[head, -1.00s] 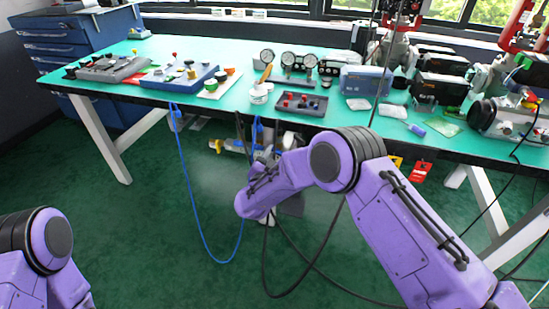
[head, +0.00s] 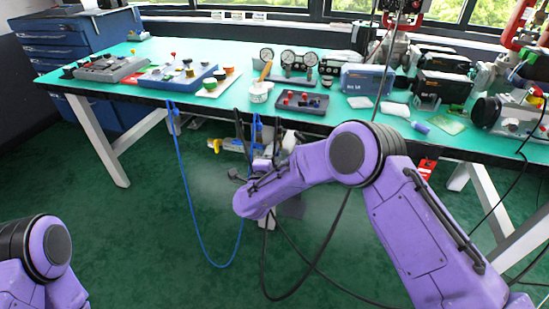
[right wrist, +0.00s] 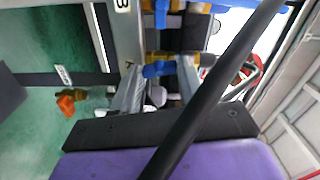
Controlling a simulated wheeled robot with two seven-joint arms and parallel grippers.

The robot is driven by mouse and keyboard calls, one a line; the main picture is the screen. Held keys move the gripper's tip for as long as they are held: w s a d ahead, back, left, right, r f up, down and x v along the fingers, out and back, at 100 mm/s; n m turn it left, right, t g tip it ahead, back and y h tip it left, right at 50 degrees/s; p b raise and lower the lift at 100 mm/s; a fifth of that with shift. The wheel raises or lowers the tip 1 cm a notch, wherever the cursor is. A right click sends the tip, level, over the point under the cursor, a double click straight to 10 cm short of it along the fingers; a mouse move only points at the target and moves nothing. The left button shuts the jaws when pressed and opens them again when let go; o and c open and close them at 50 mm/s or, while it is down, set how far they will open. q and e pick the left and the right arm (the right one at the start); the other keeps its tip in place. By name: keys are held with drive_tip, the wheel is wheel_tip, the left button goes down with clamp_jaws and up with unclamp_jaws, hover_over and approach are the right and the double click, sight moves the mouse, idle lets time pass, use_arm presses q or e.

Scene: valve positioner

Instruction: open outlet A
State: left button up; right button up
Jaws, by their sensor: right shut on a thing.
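In the right wrist view, two blue valve handles sit on brass and grey fittings. The nearer blue handle (right wrist: 158,69) lies across the tips of my right gripper (right wrist: 157,88), which is shut on it. The other blue handle (right wrist: 162,12) is farther up, beyond the fingers. A plate at the top bears a letter that looks like B; I cannot read which outlet the held handle belongs to. In the head view the fittings (head: 232,145) show under the bench's front edge, and my right forearm and wrist hide much of them. My left gripper is out of view.
The green bench (head: 130,57) carries gauges, blue trays and boxes above the valves. A blue hose (head: 184,165) and black cables hang in front. An orange knob (right wrist: 66,104) shows left in the right wrist view. A dark cable crosses close to that camera.

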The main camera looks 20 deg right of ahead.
drive_tip(key=shift+f+m+b, duration=0.1)
drive_tip(key=shift+m+b, duration=0.3)
drive_tip(key=shift+m, duration=0.6)
drive_tip(key=o, duration=0.8)
drive_tip(key=v, duration=1)
drive_tip(key=shift+s+a, duration=0.2)
drive_tip(key=shift+s, duration=0.1)
